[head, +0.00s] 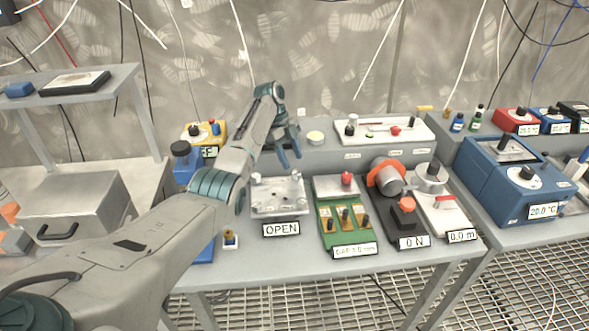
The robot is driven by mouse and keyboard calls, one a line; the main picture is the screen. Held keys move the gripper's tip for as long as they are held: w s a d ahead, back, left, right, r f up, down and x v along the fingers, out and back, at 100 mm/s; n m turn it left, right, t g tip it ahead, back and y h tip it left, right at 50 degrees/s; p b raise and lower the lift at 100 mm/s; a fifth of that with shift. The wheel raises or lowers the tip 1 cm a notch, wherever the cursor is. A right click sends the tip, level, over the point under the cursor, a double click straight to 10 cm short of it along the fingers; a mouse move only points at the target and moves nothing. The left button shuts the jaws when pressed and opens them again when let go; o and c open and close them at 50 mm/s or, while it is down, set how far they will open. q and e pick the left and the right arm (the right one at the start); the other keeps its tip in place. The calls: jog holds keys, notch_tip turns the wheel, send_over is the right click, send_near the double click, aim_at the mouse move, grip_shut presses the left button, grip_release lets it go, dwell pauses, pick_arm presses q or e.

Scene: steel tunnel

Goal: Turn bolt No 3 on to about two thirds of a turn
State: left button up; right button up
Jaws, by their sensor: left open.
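A pale metal plate (263,206) with several small bolts at its corners sits on the middle bench, with a label reading "OPEN" in front of it. The bolts are small, and no numbers are readable, so I cannot tell which is No 3. My left arm reaches in from the lower left, past the left side of the plate. My left gripper (290,158) is open, fingers pointing down, above and behind the plate's far edge. It appears apart from the plate and holds nothing visible. My right gripper is not in view.
Right of the plate stand a green block device (330,230), a black unit labelled "0 N" (411,226) and a slide labelled "0.0 m" (447,222). A white panel (383,131) lies on the raised shelf behind. A blue bath (500,182) stands further right.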

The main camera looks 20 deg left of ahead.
pick_arm(q)
jog(key=b+v, duration=0.1)
jog(key=v, duration=0.5)
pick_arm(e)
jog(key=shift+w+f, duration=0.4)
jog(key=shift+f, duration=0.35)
pick_arm(q)
jog(key=shift+r, duration=0.1)
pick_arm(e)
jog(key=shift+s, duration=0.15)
